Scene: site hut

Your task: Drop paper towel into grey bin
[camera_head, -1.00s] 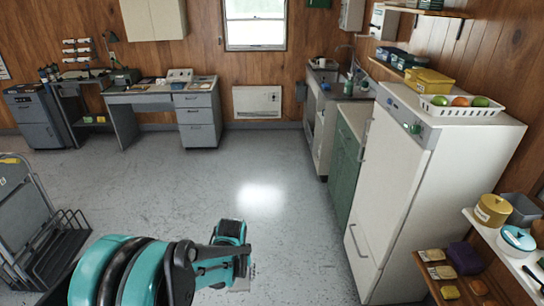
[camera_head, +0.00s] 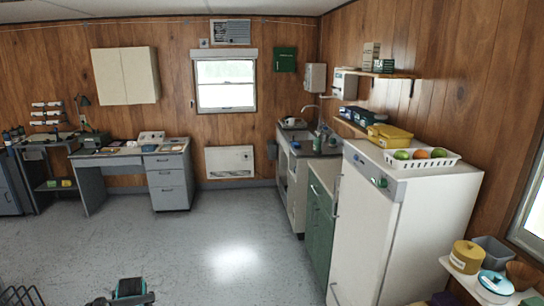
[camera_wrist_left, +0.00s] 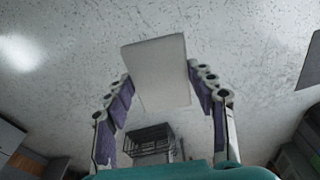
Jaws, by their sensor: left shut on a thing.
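My left gripper (camera_wrist_left: 160,88) is shut on a white paper towel (camera_wrist_left: 155,62), which sits between its two purple-padded fingers in the left wrist view. Pale floor lies beyond the towel. In the head view only a small teal and black part of my left arm shows at the bottom edge, and the towel is not visible there. A grey open container (camera_head: 491,251) stands on the white shelf at the lower right; I cannot tell whether it is the grey bin. My right gripper is not in view.
A tall white fridge (camera_head: 370,230) stands at the right, with a fruit basket (camera_head: 440,162) on top. Green cabinets (camera_head: 318,225) and a sink run behind it. A desk (camera_head: 120,160) stands at the back left. The middle floor is clear.

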